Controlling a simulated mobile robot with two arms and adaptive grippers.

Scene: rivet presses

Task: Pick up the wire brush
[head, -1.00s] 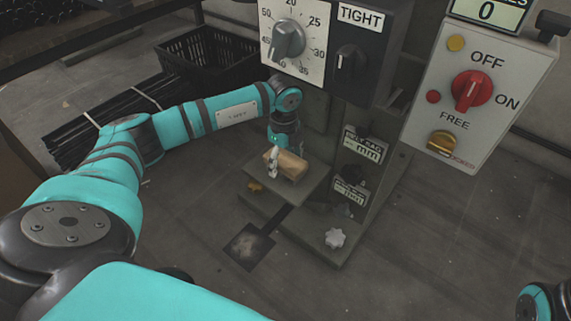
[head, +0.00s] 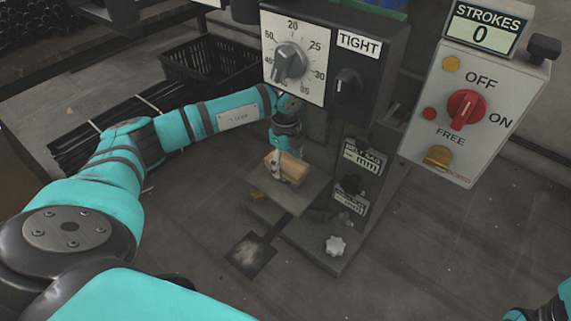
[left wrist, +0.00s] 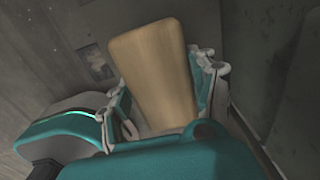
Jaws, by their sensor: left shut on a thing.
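The wire brush shows as a pale wooden block (head: 291,168) over the small metal platform of the press, below the dial. My left gripper (head: 276,157) is above it, pointing down, shut on the block. In the left wrist view the smooth wooden block (left wrist: 153,60) lies between the two fingers of the left gripper (left wrist: 165,88). Bristles are not visible in either view. I cannot tell whether the brush touches the platform (head: 292,203). My right gripper is out of view; only a bit of that arm shows at the bottom right.
The press dial box (head: 298,58) and its column stand close behind and right of the left gripper. A control box (head: 470,105) with a red knob is at the right. A black crate (head: 205,62) is behind the arm. The floor at front right is clear.

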